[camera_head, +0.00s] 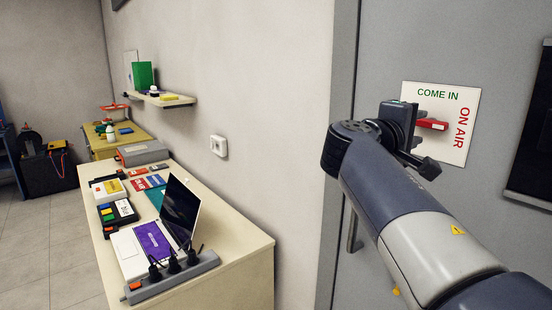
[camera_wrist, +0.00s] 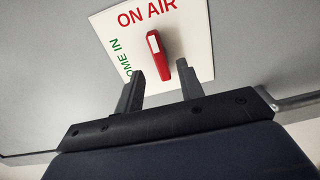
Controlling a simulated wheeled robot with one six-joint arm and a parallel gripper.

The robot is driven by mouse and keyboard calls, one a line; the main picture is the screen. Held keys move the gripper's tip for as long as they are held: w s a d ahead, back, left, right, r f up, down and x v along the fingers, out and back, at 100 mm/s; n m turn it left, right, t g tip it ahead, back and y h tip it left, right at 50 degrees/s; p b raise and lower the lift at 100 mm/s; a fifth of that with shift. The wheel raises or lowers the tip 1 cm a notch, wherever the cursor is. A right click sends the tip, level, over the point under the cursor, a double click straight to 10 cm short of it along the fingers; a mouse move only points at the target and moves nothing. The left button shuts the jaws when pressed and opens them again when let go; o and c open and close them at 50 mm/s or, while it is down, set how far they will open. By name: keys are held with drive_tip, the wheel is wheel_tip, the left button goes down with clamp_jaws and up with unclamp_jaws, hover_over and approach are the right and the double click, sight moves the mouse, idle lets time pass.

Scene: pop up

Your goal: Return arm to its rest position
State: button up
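My gripper (camera_wrist: 160,88) is open, with its two fingers apart and nothing between them in the wrist view. Its fingers point toward a white sign (camera_head: 411,95) on the grey door, marked COME IN in green and ON AIR in red. A red pointer with a white end (camera_wrist: 155,45) is on the sign, just beyond the fingertips in the wrist view; the red pointer also shows in the head view (camera_head: 433,124). My arm reaches up from the lower right, and the wrist covers part of the sign's left side. I cannot tell the exact gap to the pointer.
A desk (camera_head: 232,236) at left holds a power strip (camera_head: 172,278), a tablet (camera_head: 181,211) and several boxes. A shelf (camera_head: 174,102) and a wall socket (camera_head: 219,146) are on the wall. A door handle (camera_head: 353,232) is left of my arm. A black panel is at far right.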

sight(426, 126)
drive_tip(key=x, duration=0.5)
drive_tip(key=shift+p, duration=0.35)
drive_tip(key=shift+s+a, duration=0.1)
drive_tip(key=shift+n, duration=0.3)
drive_tip(key=shift+f, duration=0.1)
